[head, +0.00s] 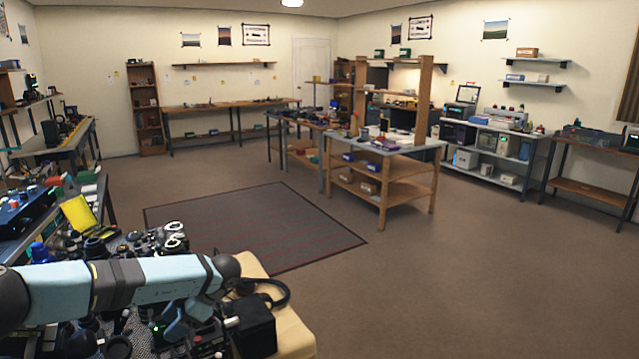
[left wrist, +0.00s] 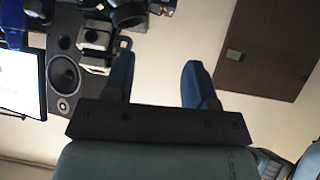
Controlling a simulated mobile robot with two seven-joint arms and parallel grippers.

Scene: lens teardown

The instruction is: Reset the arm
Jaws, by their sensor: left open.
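My left arm (head: 130,282) comes in from the left in the head view, light blue and dark grey, stretched over a cluttered bench. My left gripper shows low in the head view (head: 187,316), partly hidden among the bench items and the arm. In the left wrist view its two blue fingers (left wrist: 160,78) stand wide apart with nothing between them. A grey and white device (left wrist: 96,40) is beyond the left finger; I cannot tell whether they touch. My right gripper is in neither view.
Camera gear and lenses (head: 160,240) crowd the bench around my arm. A black box (head: 255,325) stands beside the gripper. The left wrist view shows a speaker (left wrist: 64,75) and a lit monitor (left wrist: 20,82). Open floor with a dark mat (head: 250,228) lies beyond the bench.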

